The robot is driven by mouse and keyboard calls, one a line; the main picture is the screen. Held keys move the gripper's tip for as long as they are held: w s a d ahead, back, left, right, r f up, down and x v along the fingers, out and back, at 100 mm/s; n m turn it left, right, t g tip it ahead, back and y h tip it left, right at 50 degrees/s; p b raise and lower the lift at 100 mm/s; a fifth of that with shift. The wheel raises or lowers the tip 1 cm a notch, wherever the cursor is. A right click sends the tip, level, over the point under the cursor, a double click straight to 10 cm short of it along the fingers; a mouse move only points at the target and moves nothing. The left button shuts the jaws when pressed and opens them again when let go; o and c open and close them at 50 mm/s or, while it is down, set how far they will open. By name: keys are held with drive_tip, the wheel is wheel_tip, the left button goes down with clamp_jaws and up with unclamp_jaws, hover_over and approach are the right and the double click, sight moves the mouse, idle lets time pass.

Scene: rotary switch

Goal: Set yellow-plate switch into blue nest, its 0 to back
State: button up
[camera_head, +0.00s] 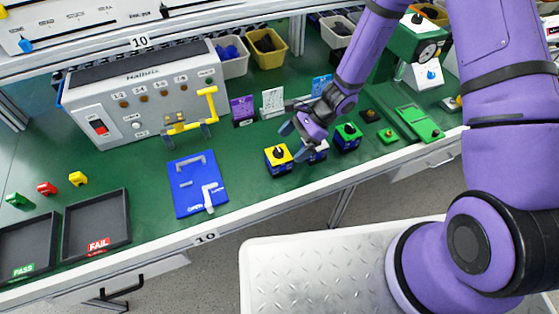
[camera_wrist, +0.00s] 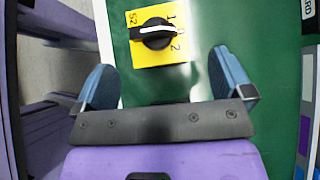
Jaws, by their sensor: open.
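The yellow-plate switch (camera_head: 278,158) stands on the green bench near the front edge, with a black knob on its plate. In the wrist view the yellow plate (camera_wrist: 146,55) lies ahead of the fingertips; "S2" is at its left, "1" and "2" at its right. The knob's white line runs roughly left to right. My gripper (camera_head: 296,142) is open and empty, above the bench close to this switch; its fingers also show in the wrist view (camera_wrist: 161,80). I cannot make out the blue nest for certain; a blue card (camera_head: 321,84) stands behind my wrist.
A green-plate switch (camera_head: 348,134) stands further right. Purple (camera_head: 243,109) and white (camera_head: 272,101) cards stand behind.

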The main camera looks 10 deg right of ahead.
sight(284, 150)
drive_tip(key=shift+a+r+x, duration=0.1)
drive_tip(key=shift+x, duration=1.4)
drive_tip(key=shift+a+r+x, duration=0.1)
drive_tip(key=shift+r+x, duration=0.05)
drive_tip(key=shift+x, duration=1.35)
drive_tip(key=shift+s, duration=0.1)
drive_tip(key=c, duration=1.1)
drive_tip(key=shift+r, duration=0.1)
